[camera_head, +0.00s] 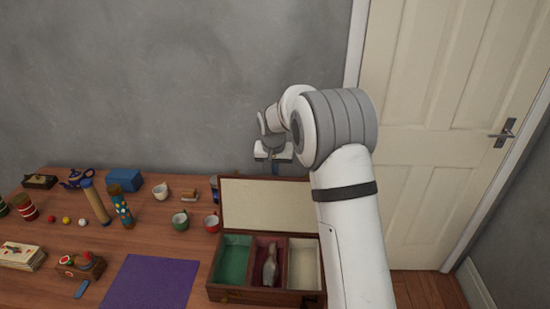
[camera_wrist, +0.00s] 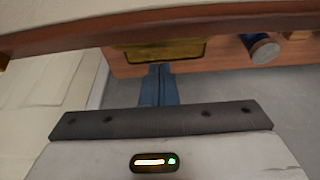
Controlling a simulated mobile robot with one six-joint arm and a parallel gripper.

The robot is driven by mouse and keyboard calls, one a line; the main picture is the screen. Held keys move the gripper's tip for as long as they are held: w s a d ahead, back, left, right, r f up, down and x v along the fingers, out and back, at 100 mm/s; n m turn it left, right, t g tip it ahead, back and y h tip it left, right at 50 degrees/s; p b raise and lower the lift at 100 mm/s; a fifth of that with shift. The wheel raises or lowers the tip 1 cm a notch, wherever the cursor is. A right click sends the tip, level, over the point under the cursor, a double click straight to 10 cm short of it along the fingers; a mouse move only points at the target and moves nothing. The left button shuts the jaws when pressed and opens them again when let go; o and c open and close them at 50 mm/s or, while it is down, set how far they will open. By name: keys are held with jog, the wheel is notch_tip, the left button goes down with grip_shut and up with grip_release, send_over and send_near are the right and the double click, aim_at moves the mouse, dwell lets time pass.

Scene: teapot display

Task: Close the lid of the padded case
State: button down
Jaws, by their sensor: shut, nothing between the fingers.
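The padded case (camera_head: 265,297) is a wooden box at the right of the table. Its lid (camera_head: 265,205) stands raised at the back, pale lining facing the head camera. The case has green, dark red and cream compartments, and a pale grey figure (camera_head: 270,265) lies in the middle one. My gripper (camera_head: 275,171) is above and behind the lid's top edge, its tips partly hidden there. In the wrist view its blue fingers (camera_wrist: 159,84) are together and empty, close to a brown wooden edge (camera_wrist: 215,22) that appears to be the lid. I cannot tell whether they touch it.
A purple mat (camera_head: 150,283) lies farther left. The grey wall (camera_head: 180,80) is behind the table, and a door (camera_head: 430,120) is at right.

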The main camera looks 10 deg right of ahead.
jog(key=shift+s+a, duration=0.15)
jog(key=shift+s, duration=0.75)
jog(key=shift+r, duration=0.1)
jog(key=shift+s+a+r+t+b, duration=0.15)
jog(key=shift+s+t+b, duration=0.3)
jog(key=shift+b, duration=0.7)
